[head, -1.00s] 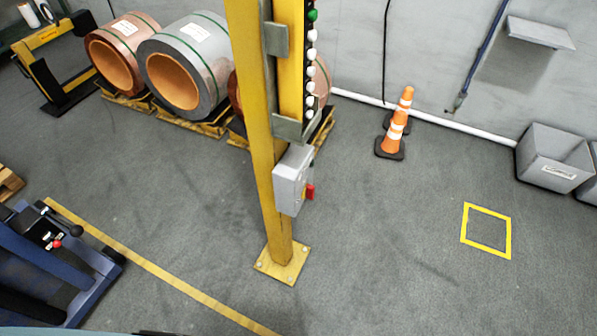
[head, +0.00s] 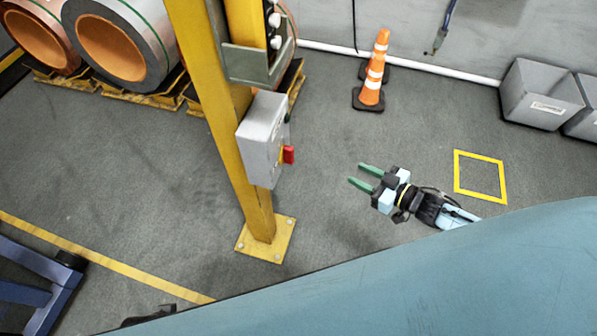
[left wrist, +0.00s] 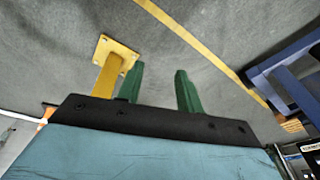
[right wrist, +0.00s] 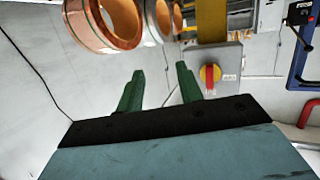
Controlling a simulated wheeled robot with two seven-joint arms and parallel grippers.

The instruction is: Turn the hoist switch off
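The hoist switch is a grey box (head: 262,140) on the yellow post (head: 222,110), with a red handle (head: 288,154) on its right face. In the right wrist view the red handle (right wrist: 210,78) stands in line with the post on a yellow round plate, on the grey box (right wrist: 229,64). My right gripper (head: 362,176) is open and empty, to the right of the switch box and apart from it. Its green fingers (right wrist: 158,85) show spread in the right wrist view. My left gripper (left wrist: 158,82) is open and empty, with the post's foot beyond it.
Orange cones (head: 374,72) stand by the back wall. Grey bins (head: 540,95) are at the right. Large copper coils (head: 120,45) sit behind the post. A blue frame (head: 40,290) is at the lower left. The floor around the post is clear.

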